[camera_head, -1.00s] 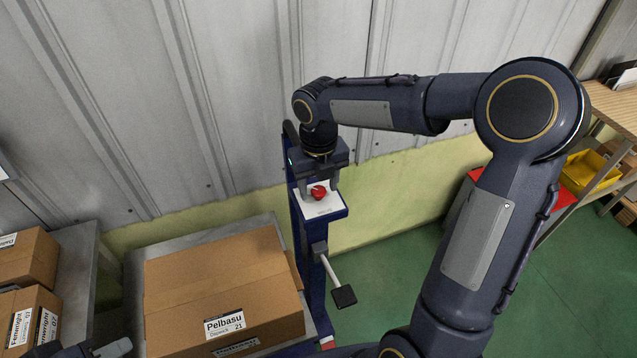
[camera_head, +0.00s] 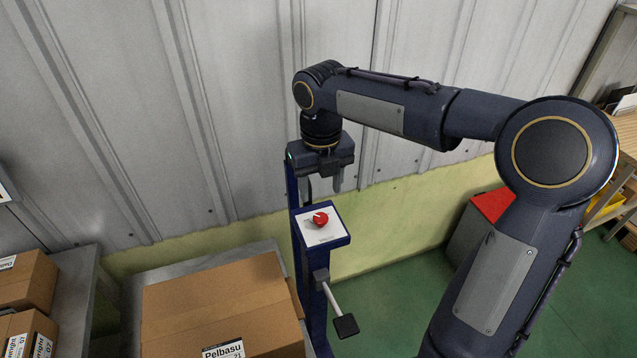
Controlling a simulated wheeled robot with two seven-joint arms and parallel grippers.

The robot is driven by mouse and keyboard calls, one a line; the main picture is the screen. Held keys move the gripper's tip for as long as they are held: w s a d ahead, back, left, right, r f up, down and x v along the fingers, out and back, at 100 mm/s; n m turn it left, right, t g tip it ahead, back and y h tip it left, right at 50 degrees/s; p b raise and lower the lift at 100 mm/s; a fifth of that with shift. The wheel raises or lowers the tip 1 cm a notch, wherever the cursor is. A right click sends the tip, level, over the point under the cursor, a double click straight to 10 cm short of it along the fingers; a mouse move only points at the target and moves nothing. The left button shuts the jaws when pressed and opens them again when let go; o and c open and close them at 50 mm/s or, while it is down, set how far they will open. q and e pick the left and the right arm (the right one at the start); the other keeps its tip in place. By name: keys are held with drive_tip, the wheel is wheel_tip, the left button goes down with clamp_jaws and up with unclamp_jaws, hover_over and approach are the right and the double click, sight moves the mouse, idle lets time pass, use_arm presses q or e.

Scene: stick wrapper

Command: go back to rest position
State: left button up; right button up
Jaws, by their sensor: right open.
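My right gripper (camera_head: 321,186) is open and empty, pointing down above the blue post. Its fingers are clear of the red knob (camera_head: 320,218), which sits on a white square plate (camera_head: 326,237) at the top of the blue post (camera_head: 314,290). A lever with a black pad (camera_head: 346,326) sticks out from the post. My right arm comes in from the right and arches over the scene. My left gripper is not in view.
A large cardboard box labelled Pelbasu (camera_head: 220,305) lies on a metal table left of the post. Smaller boxes (camera_head: 30,285) stand at the far left. A corrugated wall (camera_head: 130,110) is close behind. A red bin (camera_head: 492,204) and shelves are at the right.

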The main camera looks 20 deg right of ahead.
drive_tip(key=s+f+n+t+y, duration=0.1)
drive_tip(key=s+n+t+y, duration=0.1)
drive_tip(key=s+n, duration=0.8)
drive_tip(key=s+f+n+t+y, duration=0.1)
drive_tip(key=s+n, duration=1)
drive_tip(key=n, duration=1.3)
drive_tip(key=shift+f+n+t+y, duration=0.4)
drive_tip(key=shift+f+t, duration=0.3)
drive_tip(key=shift+t, duration=0.6)
drive_tip(key=shift+a, duration=0.1)
